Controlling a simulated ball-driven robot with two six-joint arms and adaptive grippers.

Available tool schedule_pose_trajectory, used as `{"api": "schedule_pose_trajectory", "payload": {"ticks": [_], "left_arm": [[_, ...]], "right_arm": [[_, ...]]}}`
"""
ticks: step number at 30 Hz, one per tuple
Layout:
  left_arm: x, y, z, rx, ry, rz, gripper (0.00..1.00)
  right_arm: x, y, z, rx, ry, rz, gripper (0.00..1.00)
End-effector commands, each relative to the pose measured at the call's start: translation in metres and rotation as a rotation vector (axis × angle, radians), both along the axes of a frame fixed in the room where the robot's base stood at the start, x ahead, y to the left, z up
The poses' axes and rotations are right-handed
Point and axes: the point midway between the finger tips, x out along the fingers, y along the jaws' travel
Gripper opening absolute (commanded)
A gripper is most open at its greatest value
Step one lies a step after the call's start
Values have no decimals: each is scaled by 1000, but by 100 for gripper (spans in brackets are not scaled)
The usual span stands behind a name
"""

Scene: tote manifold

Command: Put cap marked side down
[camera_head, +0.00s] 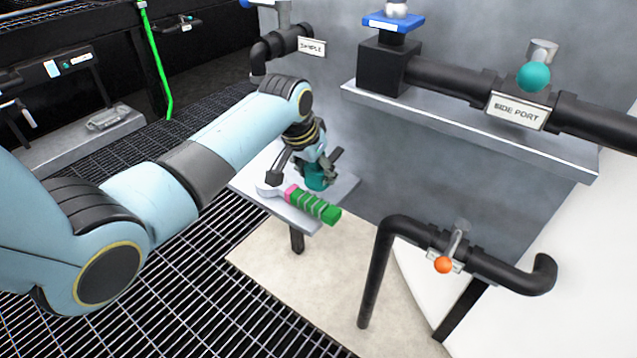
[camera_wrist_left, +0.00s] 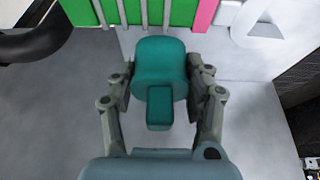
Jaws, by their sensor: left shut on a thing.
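My left gripper (camera_head: 311,168) is over the small grey shelf (camera_head: 345,190) in the head view. It is shut on a teal cap (camera_head: 318,181), which is partly hidden by the fingers. In the left wrist view the teal cap (camera_wrist_left: 160,62) sits between the two fingers of the left gripper (camera_wrist_left: 160,78), with a narrow block-like part towards the wrist. No mark shows on the cap, so I cannot tell which way its marked side faces. I cannot tell whether the cap touches the shelf. My right gripper is not in view.
A tool with a green ribbed handle (camera_head: 316,206) and pink band lies on the shelf beside the cap. A black pipe with an orange-knobbed valve (camera_head: 444,265) stands to the right. Above is a ledge with the "SIDE PORT" pipe (camera_head: 517,111) and its teal knob (camera_head: 533,76).

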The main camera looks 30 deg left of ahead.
Motion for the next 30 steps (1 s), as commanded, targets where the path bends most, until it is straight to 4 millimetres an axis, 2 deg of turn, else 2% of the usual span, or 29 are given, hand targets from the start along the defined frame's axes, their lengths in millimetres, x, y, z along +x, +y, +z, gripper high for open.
{"api": "schedule_pose_trajectory", "payload": {"ticks": [1,4,10,16,17,21,30], "left_arm": [[-1,0,-15,-1,6,1,14],[0,0,-31,-1,4,0,14],[3,0,-30,0,1,-1,14],[3,0,-33,0,1,0,14],[3,0,-33,0,1,-1,54],[3,0,-33,0,2,0,72],[3,0,-31,0,1,0,74]], "right_arm": [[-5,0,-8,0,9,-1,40],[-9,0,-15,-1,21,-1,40],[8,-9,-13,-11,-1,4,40],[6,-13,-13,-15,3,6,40],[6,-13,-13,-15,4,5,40],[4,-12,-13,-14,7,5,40],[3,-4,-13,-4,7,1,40]]}}
